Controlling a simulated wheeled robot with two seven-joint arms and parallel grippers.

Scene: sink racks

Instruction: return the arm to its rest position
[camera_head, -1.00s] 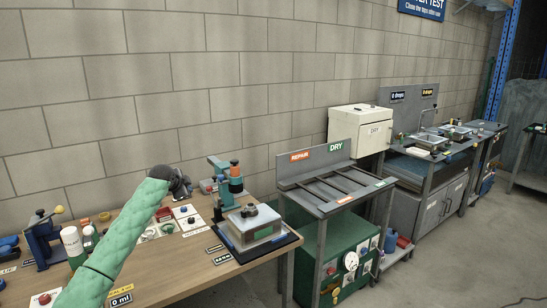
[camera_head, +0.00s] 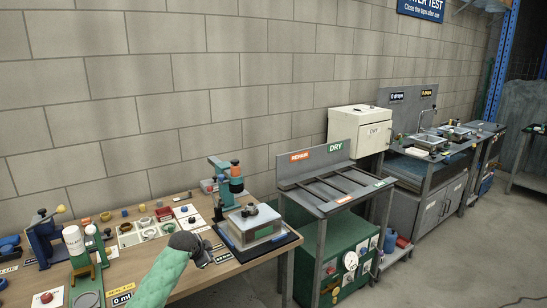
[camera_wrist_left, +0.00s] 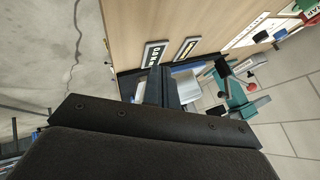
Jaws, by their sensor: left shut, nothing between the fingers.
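My left arm, in a green sleeve (camera_head: 165,277), comes in from the bottom of the head view. Its dark left gripper (camera_head: 203,253) is in front of the wooden bench's right part, with the teal press behind and to its right. The gripper is shut and empty. In the left wrist view its dark fingers (camera_wrist_left: 158,86) point toward the bench and the press. My right arm and gripper are not in view.
A grey rack (camera_head: 340,190) stands to the right. The floor (camera_head: 440,265) at lower right is mostly clear.

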